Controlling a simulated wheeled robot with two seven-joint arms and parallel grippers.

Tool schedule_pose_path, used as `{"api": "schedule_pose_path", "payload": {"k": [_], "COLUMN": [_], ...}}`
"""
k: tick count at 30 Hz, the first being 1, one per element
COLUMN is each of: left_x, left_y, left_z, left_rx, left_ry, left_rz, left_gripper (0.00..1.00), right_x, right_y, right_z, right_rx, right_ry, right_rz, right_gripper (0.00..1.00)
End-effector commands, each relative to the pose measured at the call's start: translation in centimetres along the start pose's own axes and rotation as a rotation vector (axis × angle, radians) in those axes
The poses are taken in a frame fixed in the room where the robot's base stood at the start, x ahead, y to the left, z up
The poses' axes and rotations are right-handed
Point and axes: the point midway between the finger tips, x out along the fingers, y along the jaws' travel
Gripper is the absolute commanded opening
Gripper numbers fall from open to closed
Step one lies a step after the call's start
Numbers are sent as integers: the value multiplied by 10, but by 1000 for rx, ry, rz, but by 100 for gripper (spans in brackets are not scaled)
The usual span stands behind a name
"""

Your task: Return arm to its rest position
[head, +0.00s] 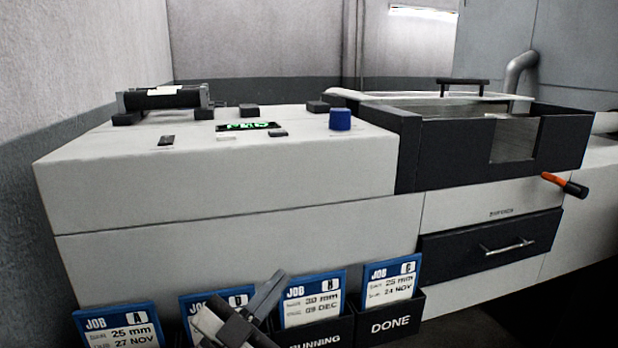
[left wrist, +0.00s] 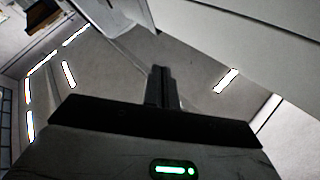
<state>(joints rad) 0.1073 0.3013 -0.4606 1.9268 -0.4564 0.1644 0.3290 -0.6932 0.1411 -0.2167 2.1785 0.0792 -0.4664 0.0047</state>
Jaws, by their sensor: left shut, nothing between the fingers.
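My left gripper (head: 268,296) is low in the middle of the head view, in front of the job cards. In the left wrist view its fingers (left wrist: 159,76) are together, with nothing between them. It partly covers the job card D (head: 196,302) and the card holder behind it. My right gripper is in neither view.
The machine (head: 230,175) fills the middle, with a blue knob (head: 340,119) on top and an orange-and-black handle (head: 565,185) at right. Job cards A (head: 118,325), one reading like H (head: 313,298), and C (head: 391,281) stand in front. Black holders read RUNNING (head: 318,336) and DONE (head: 391,325).

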Motion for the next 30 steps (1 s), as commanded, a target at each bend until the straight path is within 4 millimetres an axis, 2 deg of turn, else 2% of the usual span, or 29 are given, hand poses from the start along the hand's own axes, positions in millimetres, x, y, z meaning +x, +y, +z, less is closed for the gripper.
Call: {"api": "schedule_pose_path", "payload": {"k": [1, 3, 5, 6, 9, 13, 15, 18, 30], "left_x": [-27, -66, -104, -128, -186, -242, -260, -274, -276], "left_y": [7, 17, 30, 40, 66, 94, 103, 110, 112], "left_z": [24, 56, 79, 91, 110, 118, 118, 117, 118], "left_rx": [-87, -193, -278, -329, -439, -541, -574, -600, -604], "left_ry": [-125, -303, -457, -553, -761, -951, -1010, -1054, -1062], "left_rz": [-55, -118, -158, -176, -199, -201, -198, -195, -193], "left_gripper": [0, 0, 0, 0, 0, 0, 0, 0, 0], "right_x": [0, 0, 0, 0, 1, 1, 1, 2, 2], "right_y": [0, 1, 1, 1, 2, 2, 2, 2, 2], "right_z": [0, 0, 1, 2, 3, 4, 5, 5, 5], "right_rx": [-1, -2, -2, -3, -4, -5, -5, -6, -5], "right_ry": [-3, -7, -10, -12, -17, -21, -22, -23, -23], "right_rz": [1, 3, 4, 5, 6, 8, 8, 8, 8], "right_gripper": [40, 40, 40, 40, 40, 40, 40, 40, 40]}}
